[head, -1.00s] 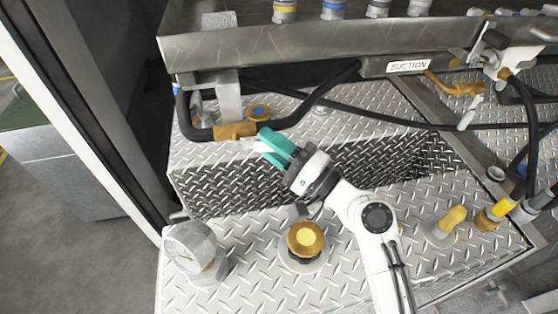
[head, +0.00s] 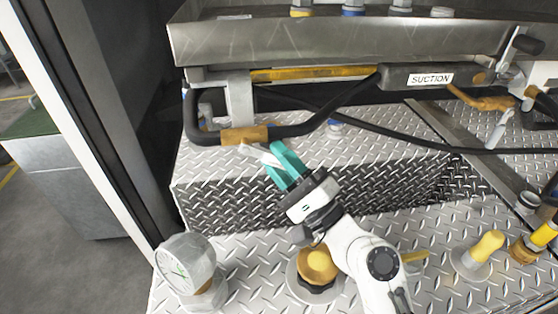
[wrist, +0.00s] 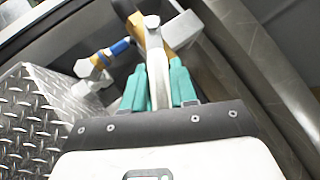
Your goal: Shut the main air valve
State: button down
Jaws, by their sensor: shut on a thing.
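The valve with a brass body (head: 244,134) sits in the black pipe at the left, under the metal trough. Its pale metal lever (head: 257,153) points right and a little toward me from the brass body. My gripper (head: 278,164) has teal fingers at the lever's free end. In the wrist view, the lever (wrist: 155,50) runs down between the teal fingers of my gripper (wrist: 158,88), which are shut on it. The brass body (wrist: 158,40) shows behind the lever, partly hidden.
A gauge (head: 185,268) and a brass-topped knob (head: 318,265) stand on the tread-plate step below. The trough (head: 300,40) hangs above the valve. A "SUCTION" label (head: 432,79) and a yellow-handled fitting (head: 488,243) are to the right.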

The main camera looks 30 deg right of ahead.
jog(key=c, duration=1)
grip_release()
jog(key=b+v, duration=0.5)
jog(key=v, duration=0.5)
jog(key=shift+s+d+f, duration=0.15)
jog(key=shift+s+f, duration=0.1)
jog(key=shift+s, duration=0.05)
